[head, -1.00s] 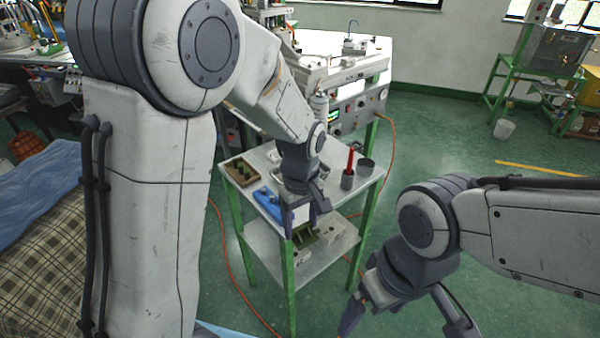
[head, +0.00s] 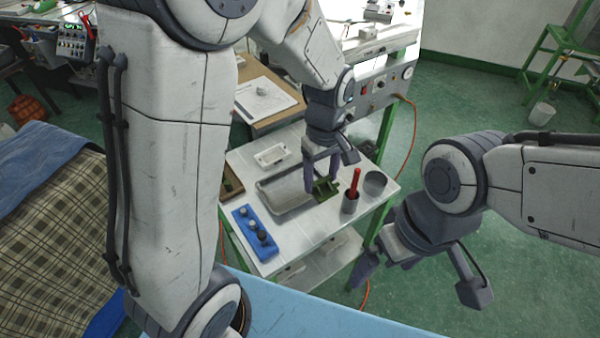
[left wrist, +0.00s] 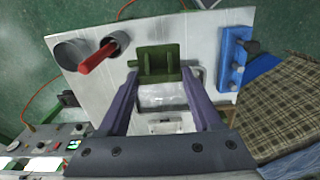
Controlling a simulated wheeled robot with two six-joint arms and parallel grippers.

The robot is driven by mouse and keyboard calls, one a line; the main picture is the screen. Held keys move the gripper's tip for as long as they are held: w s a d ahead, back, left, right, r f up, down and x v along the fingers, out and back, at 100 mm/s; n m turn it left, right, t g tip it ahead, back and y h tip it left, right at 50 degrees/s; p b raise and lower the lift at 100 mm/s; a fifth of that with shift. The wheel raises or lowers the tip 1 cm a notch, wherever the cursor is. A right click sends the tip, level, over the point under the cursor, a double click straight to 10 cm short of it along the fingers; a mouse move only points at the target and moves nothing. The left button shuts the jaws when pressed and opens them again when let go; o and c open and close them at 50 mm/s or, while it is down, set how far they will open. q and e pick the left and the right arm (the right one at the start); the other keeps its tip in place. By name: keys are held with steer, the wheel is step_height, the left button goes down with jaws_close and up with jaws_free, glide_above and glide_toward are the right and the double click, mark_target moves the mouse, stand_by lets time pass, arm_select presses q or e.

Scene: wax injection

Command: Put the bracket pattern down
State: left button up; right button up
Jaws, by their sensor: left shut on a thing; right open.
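The bracket pattern (head: 325,188) is a small dark green piece with upright parts. My left gripper (head: 322,172) is shut on it and holds it by the right end of a grey tray (head: 262,187) on the white-topped stand. Whether the pattern touches the surface, I cannot tell. In the left wrist view the pattern (left wrist: 160,62) sits between the two fingertips, partly over the tray (left wrist: 197,76). My right gripper (head: 418,288) is open and empty, in front of and to the right of the stand.
A grey cup with a red-handled tool (head: 353,190) and a second grey cup (head: 375,183) stand close right of the pattern. A blue rack (head: 246,220) lies at front left, a white block (head: 270,155) behind the tray. The stand top (head: 315,225) is clear in front.

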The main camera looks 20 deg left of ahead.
arm_select(q)
steer(key=w+a+f+p, duration=0.1)
steer(key=w+a+f, duration=0.1)
steer(key=a, duration=0.1)
steer(key=w+a+f+p, duration=0.1)
steer(key=w+a+f, duration=0.1)
steer(key=a, duration=0.2)
steer(key=w+a+f+p, duration=0.1)
steer(key=w+a+f, duration=0.1)
steer(key=a+f, duration=0.1)
steer(key=shift+w+a, duration=0.1)
steer(key=shift+a, duration=0.1)
step_height(320, 180, down, 3)
steer(key=shift+p, duration=0.5)
steer(key=shift+f, duration=0.45)
steer(key=shift+f, duration=0.1)
steer(key=o, duration=1.3)
steer(key=shift+o, duration=0.2)
